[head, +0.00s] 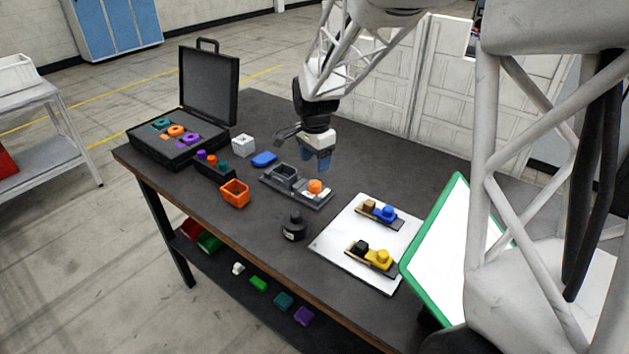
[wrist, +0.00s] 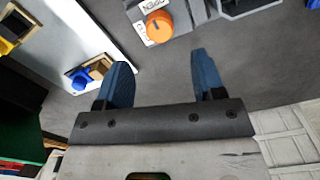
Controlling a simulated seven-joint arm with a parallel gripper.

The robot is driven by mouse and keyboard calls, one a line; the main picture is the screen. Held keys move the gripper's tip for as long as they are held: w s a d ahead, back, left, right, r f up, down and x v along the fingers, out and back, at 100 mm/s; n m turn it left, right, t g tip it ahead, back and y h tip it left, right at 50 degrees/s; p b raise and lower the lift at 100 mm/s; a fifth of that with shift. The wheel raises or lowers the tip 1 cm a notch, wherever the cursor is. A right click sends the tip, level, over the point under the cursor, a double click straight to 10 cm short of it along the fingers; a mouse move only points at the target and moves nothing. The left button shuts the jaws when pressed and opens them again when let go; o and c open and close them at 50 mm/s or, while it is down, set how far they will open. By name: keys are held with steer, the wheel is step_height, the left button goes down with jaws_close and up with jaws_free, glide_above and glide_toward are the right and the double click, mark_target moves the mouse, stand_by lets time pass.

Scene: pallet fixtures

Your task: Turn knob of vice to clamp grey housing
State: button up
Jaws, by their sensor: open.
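The grey vice (head: 318,201) lies on the dark table in the middle of the head view. Its round orange knob (head: 315,186) is at the right end, and the knob (wrist: 159,27) also shows at the top of the wrist view beside an "OPEN" marking. A grey box-like part, seemingly the grey housing (head: 284,174), sits at the vice's left end. My gripper (head: 316,160) is above the vice near the knob, with blue fingers pointing down. In the wrist view my gripper (wrist: 160,61) is open and empty, its fingers apart from the knob.
A white board (head: 340,233) with blue and yellow parts on small bases lies to the right. A black round object (head: 294,227) stands in front. An orange box (head: 235,193), blue piece (head: 264,159), white block (head: 243,145) and open black case (head: 210,85) are left.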

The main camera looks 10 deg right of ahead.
mark_target(315, 183)
steer(key=shift+f, duration=0.1)
steer(key=shift+f, duration=3.85)
steer(key=c, duration=0.9)
steer(key=shift+c, duration=0.2)
